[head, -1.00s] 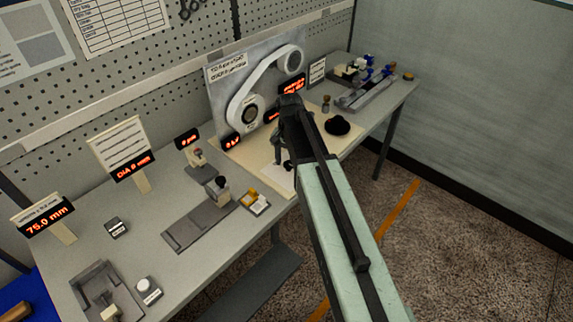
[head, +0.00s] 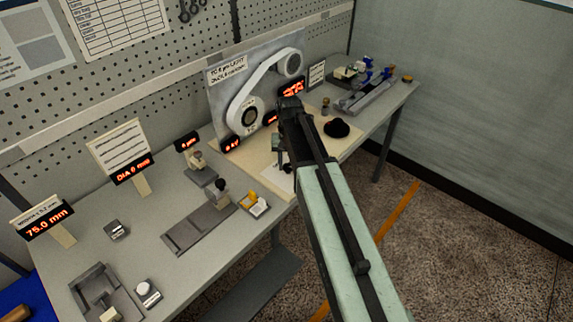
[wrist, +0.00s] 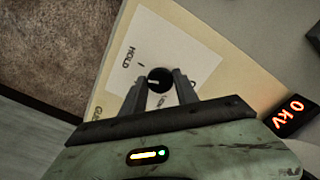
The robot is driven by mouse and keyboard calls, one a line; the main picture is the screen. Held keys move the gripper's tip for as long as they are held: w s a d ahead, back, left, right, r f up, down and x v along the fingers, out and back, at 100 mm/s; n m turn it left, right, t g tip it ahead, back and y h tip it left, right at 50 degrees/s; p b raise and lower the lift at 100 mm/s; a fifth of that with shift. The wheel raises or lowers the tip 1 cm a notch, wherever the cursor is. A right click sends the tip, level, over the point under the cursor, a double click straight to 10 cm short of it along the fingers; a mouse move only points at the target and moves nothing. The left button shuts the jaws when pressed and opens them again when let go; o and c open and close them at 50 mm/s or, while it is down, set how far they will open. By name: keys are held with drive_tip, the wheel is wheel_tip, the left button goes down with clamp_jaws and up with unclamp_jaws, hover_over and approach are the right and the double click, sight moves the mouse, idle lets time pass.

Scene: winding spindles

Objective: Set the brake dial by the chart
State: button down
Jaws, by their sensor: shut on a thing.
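In the wrist view a round black dial (wrist: 159,80) with a white pointer line sits on a white plate (wrist: 160,45) marked HOLD, with other lettering partly covered. My gripper (wrist: 160,88) is shut on the dial, one finger on each side. In the head view my gripper (head: 284,160) reaches down over the cream panel (head: 258,158), and my arm hides the dial. A small chart card (head: 316,74) stands behind the panel, and a larger chart (head: 115,24) hangs on the pegboard. Their text is too small to read.
A red 0 kV display (wrist: 290,115) is right of my gripper in the wrist view. A white belt loop (head: 262,88) stands behind the panel. A black dome (head: 337,128) sits right of my arm. Several fixtures and displays fill the left bench.

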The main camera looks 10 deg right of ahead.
sight(288, 166)
drive_tip(key=n, duration=0.4)
drive_tip(key=shift+n, duration=2.1)
drive_tip(key=c, duration=0.9)
unclamp_jaws()
wheel_tip(288, 166, up, 8)
drive_tip(key=p, duration=0.8)
drive_tip(key=shift+f, duration=0.1)
